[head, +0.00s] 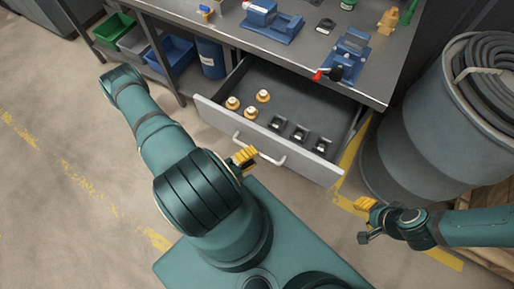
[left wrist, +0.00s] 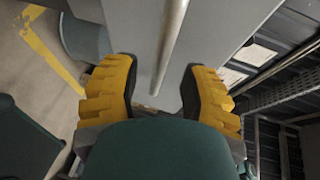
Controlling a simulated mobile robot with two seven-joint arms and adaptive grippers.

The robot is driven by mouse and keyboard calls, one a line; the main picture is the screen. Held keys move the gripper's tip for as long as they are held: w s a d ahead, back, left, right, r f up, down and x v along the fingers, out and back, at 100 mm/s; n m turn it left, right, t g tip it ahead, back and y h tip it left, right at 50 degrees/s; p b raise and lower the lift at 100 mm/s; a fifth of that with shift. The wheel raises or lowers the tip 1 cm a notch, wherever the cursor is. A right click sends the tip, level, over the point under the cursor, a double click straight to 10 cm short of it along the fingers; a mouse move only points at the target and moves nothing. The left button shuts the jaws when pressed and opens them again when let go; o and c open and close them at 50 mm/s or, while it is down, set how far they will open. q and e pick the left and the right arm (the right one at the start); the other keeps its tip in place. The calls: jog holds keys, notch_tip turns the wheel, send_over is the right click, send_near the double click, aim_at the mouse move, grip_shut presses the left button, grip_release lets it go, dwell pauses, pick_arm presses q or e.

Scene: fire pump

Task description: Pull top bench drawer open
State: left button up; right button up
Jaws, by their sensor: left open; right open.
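The top bench drawer (head: 222,118) stands pulled out from under the grey workbench (head: 325,58) in the head view. Several brass-coloured round fittings and several small dark-and-silver parts lie inside it. Its bar handle (head: 262,152) runs along the front panel. My left gripper (head: 246,155), yellow-fingered and partly hidden by my arm, is at the handle. In the left wrist view its open fingers (left wrist: 160,95) have the handle bar (left wrist: 169,45) between them, with gaps on both sides. My right gripper (head: 363,218) is open and empty, right of the drawer and away from it.
A large grey barrel (head: 425,130) with a coiled black hose stands right of the drawer. Blue vises and small tools sit on the bench top. Green, grey and blue bins (head: 170,55) and a blue drum (head: 211,58) are under the bench. Floor at left is clear.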

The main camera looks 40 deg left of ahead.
pick_arm(q)
jog(key=v, duration=0.9)
jog(key=shift+s, duration=0.2)
